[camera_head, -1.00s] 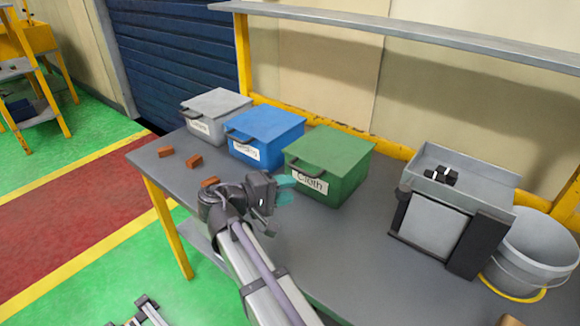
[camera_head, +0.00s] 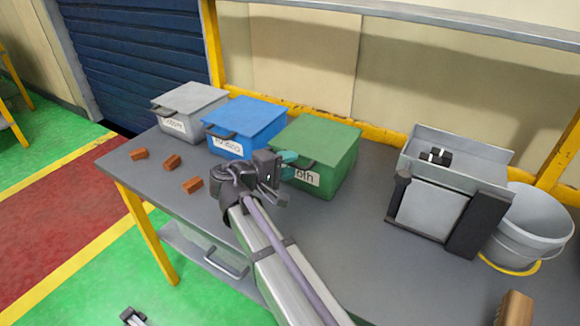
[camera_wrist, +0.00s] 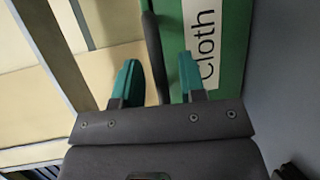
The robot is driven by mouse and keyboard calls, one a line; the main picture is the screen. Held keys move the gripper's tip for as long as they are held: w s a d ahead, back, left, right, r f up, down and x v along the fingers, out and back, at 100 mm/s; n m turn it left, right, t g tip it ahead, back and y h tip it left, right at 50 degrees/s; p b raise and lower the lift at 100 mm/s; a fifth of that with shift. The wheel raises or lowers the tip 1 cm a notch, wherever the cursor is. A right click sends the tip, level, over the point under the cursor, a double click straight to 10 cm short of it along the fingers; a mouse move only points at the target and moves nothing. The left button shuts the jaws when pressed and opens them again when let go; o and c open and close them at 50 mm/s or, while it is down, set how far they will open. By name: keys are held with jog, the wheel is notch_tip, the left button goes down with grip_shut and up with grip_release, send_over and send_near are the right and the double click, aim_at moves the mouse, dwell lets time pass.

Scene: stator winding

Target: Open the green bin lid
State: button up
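The green bin (camera_head: 340,175) stands on the grey table with its lid (camera_head: 318,138) closed. Its white "Cloth" label (camera_head: 306,177) is partly hidden by my gripper. My gripper (camera_head: 289,164) is at the front of the bin, near the lid's dark handle (camera_head: 304,161). In the wrist view, the teal fingers of my gripper (camera_wrist: 158,76) are apart, and the dark handle (camera_wrist: 154,50) runs between them. The label (camera_wrist: 205,45) lies to the right of the handle there. I cannot tell whether either finger touches the handle.
A blue bin (camera_head: 246,120) and a grey bin (camera_head: 190,105) stand to the left, both lidded. Several brown blocks (camera_head: 172,162) lie in front of them. A grey machine (camera_head: 440,195) and a bucket (camera_head: 525,225) stand to the right. The table between is clear.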

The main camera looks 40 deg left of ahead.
jog(key=shift+w+d+f, duration=0.1)
jog(key=shift+w, duration=0.3)
jog(key=shift+c, duration=0.2)
grip_shut()
